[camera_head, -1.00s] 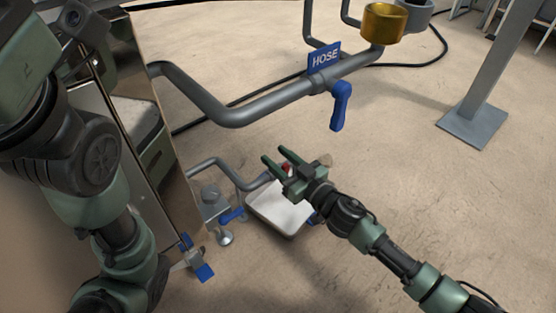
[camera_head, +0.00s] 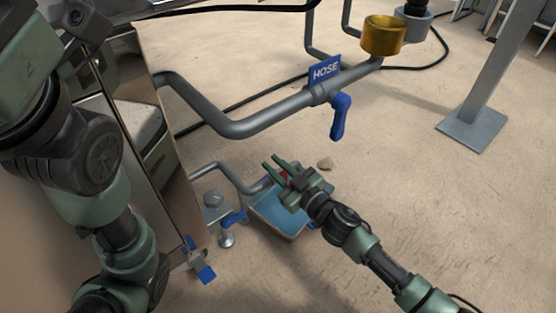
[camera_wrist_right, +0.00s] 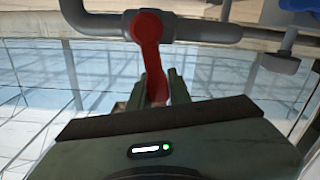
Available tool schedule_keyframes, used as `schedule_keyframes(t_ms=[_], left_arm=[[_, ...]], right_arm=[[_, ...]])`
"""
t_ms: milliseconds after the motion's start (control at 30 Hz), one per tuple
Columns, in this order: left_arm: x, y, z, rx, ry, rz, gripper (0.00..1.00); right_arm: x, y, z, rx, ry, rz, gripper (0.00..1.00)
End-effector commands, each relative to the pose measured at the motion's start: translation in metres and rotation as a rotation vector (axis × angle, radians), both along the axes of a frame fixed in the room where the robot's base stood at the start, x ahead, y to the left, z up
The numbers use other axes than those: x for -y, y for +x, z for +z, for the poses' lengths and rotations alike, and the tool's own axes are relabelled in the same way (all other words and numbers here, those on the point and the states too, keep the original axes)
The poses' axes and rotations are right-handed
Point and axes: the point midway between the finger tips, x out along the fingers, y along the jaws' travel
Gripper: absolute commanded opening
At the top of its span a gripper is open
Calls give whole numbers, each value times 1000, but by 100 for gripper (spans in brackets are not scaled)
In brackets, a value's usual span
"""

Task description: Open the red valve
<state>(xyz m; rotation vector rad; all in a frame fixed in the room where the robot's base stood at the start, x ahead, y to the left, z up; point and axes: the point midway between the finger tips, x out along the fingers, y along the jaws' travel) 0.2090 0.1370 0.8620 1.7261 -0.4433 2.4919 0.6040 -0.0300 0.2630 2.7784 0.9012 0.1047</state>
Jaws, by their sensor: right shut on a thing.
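The red valve handle (camera_wrist_right: 150,38) hangs from a grey pipe fitting in the right wrist view, its lower end between my fingers. In the head view only a small bit of red (camera_head: 284,174) shows beside my gripper. My right gripper (camera_head: 279,165) is shut on the red handle; it also shows in the wrist view (camera_wrist_right: 157,88). The gripper hides most of the valve in the head view. My left arm fills the left side of the head view, but its gripper is not visible.
A tray (camera_head: 291,237) with a bluish, water-like surface lies below the valve. A blue HOSE sign (camera_head: 325,69) and blue handle (camera_head: 340,115) sit on the upper pipe. Another blue handle (camera_head: 233,219) is left of the tray. Floor to the right is mostly clear.

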Motion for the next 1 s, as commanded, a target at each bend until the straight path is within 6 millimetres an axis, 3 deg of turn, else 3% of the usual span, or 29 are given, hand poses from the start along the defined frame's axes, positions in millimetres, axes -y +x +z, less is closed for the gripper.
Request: schedule_keyframes(t_ms=[500, 1000], left_arm=[[0, 0, 16, 0, 0, 1, 0], [0, 0, 17, -1, 0, 1, 0]], right_arm=[[-17, -12, -8, 191, -264, 2, 0], [-19, -14, -11, 229, -315, 2, 0]])
